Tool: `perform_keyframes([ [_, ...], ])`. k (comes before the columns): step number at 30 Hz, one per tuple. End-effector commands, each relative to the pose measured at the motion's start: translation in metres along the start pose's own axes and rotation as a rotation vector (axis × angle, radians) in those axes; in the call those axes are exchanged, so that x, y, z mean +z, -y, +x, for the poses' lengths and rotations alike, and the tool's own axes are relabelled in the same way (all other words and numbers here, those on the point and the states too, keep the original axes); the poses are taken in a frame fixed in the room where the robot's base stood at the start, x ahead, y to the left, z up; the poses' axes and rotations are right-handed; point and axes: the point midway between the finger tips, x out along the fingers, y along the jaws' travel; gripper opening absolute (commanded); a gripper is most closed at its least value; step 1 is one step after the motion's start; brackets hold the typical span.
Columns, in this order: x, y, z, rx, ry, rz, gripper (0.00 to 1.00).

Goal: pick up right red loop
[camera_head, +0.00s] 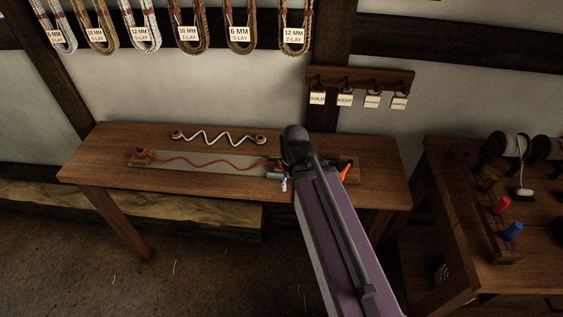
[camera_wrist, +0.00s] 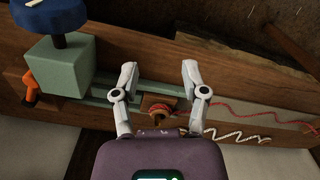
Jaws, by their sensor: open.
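The red rope (camera_head: 205,161) runs wavy along a grey board on the workbench. Its left end is at a wooden peg (camera_head: 141,154); its right end is beside my gripper, partly hidden by my arm. In the wrist view the right red loop (camera_wrist: 156,107) lies around a peg on a small wooden block, between my finger bases in the picture, and the red rope (camera_wrist: 240,108) leads off right. My gripper (camera_wrist: 158,73) is open with nothing between its fingertips. In the head view little of my gripper (camera_head: 284,185) shows. I cannot tell its height above the loop.
A green block (camera_wrist: 57,66) with a blue knob (camera_wrist: 55,15) and an orange handle (camera_wrist: 30,86) stands beside the loop. A white rope (camera_head: 215,138) lies behind the board. A side table (camera_head: 470,200) with spools stands right. Tags (camera_head: 345,100) hang on the wall.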

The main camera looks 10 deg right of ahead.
Motion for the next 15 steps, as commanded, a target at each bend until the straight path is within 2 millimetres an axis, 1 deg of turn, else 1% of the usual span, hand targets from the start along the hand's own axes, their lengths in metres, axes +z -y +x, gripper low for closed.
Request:
perform_keyframes([
  [1,0.0,0.0,0.0,0.0,0.0,0.0,0.63],
  [2,0.0,0.0,0.0,0.0,0.0,0.0,0.72],
  [3,-0.001,0.0,-0.001,0.0,0.0,0.0,0.84],
  [5,-0.005,0.0,-0.003,0.0,0.0,0.0,1.0],
  [8,-0.017,0.0,-0.01,0.0,0.0,0.0,1.0],
  [11,-0.038,-0.001,-0.022,0.0,0.0,0.0,1.0],
  [14,-0.066,-0.002,-0.036,0.0,0.0,0.0,1.0],
  [15,-0.078,-0.003,-0.043,0.0,0.0,0.0,1.0],
])
